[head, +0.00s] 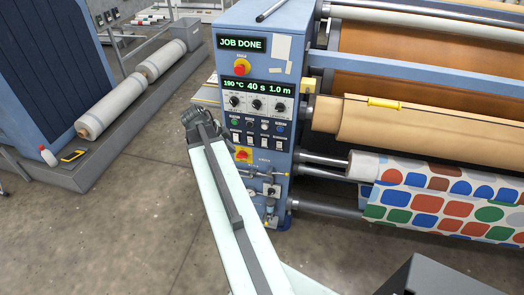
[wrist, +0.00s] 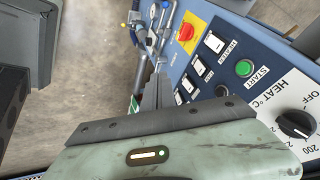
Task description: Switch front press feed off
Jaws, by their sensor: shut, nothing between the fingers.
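The blue control panel of the press (head: 228,108) carries a row of small rocker switches (head: 250,139) low on its face. In the wrist view the rocker switches (wrist: 200,66) run diagonally below a green START button (wrist: 244,68). One beside the button is labelled HEATER; the other labels are too small to read, so I cannot tell which is the front press feed. My gripper (wrist: 157,88) is shut and empty, beside the switch row in the wrist view. In the head view my gripper (head: 200,117) is at the panel's left edge, partly hidden by my arm.
A display (head: 240,43) reads JOB DONE. Valves and pipes (head: 270,190) stick out low on the panel. Rollers with patterned fabric (head: 445,195) are at right. Floor at left (head: 120,215) is clear.

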